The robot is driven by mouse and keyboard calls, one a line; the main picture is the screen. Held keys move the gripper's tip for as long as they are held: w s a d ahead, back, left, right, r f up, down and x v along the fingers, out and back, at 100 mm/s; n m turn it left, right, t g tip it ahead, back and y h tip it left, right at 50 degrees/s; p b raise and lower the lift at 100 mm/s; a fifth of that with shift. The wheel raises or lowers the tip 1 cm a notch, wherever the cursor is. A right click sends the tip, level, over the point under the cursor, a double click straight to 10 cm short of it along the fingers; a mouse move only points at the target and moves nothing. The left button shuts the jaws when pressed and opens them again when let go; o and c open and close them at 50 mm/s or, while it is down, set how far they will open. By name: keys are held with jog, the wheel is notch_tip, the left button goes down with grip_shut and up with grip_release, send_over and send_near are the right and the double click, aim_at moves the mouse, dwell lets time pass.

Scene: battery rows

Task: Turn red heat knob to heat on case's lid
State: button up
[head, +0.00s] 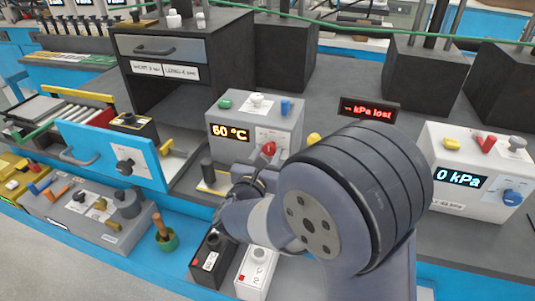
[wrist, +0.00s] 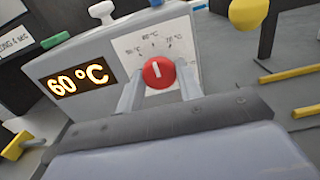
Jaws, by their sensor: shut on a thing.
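The red heat knob (head: 268,149) is on the front of a pale grey heater box (head: 285,125). The knob (wrist: 158,73) also shows in the wrist view, its white pointer line nearly upright, towards the middle mark of the printed dial (wrist: 150,42). The heater's display (wrist: 82,78) reads 60 °C. My gripper (wrist: 160,86) is shut on the knob, one finger on each side. In the head view my arm hides part of the area below the heater. A dark case (head: 212,258) and a white case (head: 258,272) stand at the front; their labels are too small to read surely.
A pressure box (head: 465,165) reading 0 kPa stands at the right. A small sign (head: 368,110) shows "kPa lost". A dark cabinet (head: 235,50) stands behind.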

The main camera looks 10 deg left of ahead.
jog(key=shift+f+b, duration=0.1)
jog(key=shift+b, duration=0.3)
jog(key=m+b, duration=0.1)
jog(key=b, duration=0.1)
jog(key=m+b, duration=0.2)
jog(key=b, duration=0.1)
jog(key=shift+f+m+b, duration=0.3)
jog(key=m+b, duration=0.5)
jog(key=b, duration=0.3)
jog(key=m+b, duration=0.5)
jog(key=b, duration=0.3)
jog(key=shift+r+m, duration=0.1)
jog(key=shift+m, duration=0.3)
jog(key=m+b, duration=0.3)
jog(key=b, duration=0.1)
jog(key=shift+r, duration=0.2)
jog(key=shift+r+m, duration=0.15)
jog(key=shift+m, duration=0.25)
jog(key=o, duration=0.9)
jog(key=shift+o, duration=0.2)
jog(key=shift+s+a, duration=0.1)
jog(key=s+a+p, duration=0.1)
jog(key=s, duration=0.9)
jog(key=shift+s+a, duration=0.2)
jog(key=shift+s, duration=0.1)
